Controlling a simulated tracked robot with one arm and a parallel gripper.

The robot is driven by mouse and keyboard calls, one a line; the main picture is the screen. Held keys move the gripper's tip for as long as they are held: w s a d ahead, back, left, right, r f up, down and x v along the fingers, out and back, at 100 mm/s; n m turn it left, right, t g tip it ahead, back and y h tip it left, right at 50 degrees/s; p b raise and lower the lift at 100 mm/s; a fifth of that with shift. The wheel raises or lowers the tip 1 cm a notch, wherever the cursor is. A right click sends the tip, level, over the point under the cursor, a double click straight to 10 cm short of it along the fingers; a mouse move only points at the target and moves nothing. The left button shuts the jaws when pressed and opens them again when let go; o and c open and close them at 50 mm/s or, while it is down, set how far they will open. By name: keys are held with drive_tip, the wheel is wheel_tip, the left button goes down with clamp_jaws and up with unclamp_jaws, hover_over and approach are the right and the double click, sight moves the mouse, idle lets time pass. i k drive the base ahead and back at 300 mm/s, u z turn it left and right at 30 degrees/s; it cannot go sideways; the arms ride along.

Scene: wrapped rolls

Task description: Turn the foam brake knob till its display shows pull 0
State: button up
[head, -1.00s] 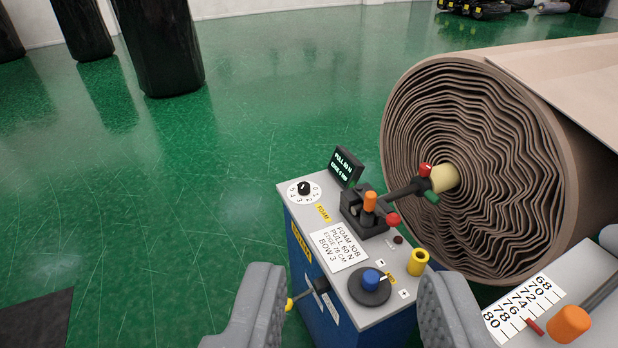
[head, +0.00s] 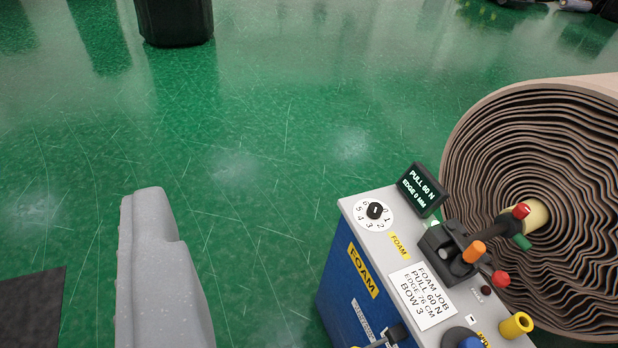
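The foam stand (head: 348,285) is a blue box with a grey top at the lower right. Its dark display (head: 422,190) reads PULL 60 N and EDGE 0 MM. A blue knob (head: 466,342) shows at the bottom edge, mostly cut off. A black knob on a white numbered dial (head: 374,211) sits at the top's far left corner. The label naming the brake knob is not readable. One grey finger of my gripper (head: 160,250) shows at the lower left, apart from the stand, with bare floor beside it. The other finger is out of view.
Orange, red and yellow knobs stick up from the stand around a black clamp (head: 447,251). A dark bin-like object (head: 175,22) stands far back. The green floor is clear in the middle.

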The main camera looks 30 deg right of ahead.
sight(375, 210)
drive_tip(key=z, duration=0.1)
drive_tip(key=i, duration=1.3)
drive_tip(key=z, duration=0.65)
